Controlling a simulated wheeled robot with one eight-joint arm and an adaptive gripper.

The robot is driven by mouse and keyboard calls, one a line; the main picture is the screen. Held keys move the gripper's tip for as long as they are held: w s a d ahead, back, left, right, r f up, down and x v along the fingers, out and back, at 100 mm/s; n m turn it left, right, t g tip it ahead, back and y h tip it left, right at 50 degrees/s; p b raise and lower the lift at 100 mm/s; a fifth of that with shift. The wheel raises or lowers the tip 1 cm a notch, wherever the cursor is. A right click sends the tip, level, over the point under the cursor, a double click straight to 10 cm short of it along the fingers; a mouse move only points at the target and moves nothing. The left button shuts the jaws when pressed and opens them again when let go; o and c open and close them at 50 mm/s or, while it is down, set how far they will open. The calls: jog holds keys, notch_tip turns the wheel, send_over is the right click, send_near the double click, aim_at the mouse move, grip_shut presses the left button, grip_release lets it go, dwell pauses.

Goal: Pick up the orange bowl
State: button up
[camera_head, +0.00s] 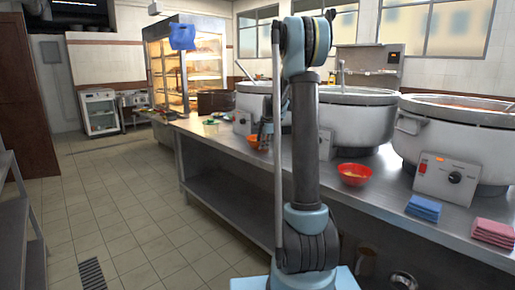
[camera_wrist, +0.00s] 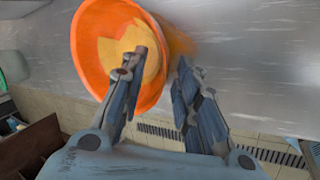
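The orange bowl (camera_wrist: 88,50) fills the upper left of the wrist view, its opening facing the camera, with yellow-orange contents inside. In the head view a small orange bowl (camera_head: 252,141) sits on the steel counter, partly hidden behind my gripper (camera_head: 266,132). In the wrist view my gripper (camera_wrist: 163,72) is open. Its left finger overlaps the bowl's opening and its right finger is outside the right rim, so the rim lies between them. I cannot tell whether either finger touches it.
Large stockpots (camera_head: 352,118) line the back. Blue cloths (camera_head: 423,207) and pink cloths (camera_head: 493,231) lie at the right. The tiled floor (camera_head: 120,205) at left is clear.

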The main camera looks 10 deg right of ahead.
grip_shut()
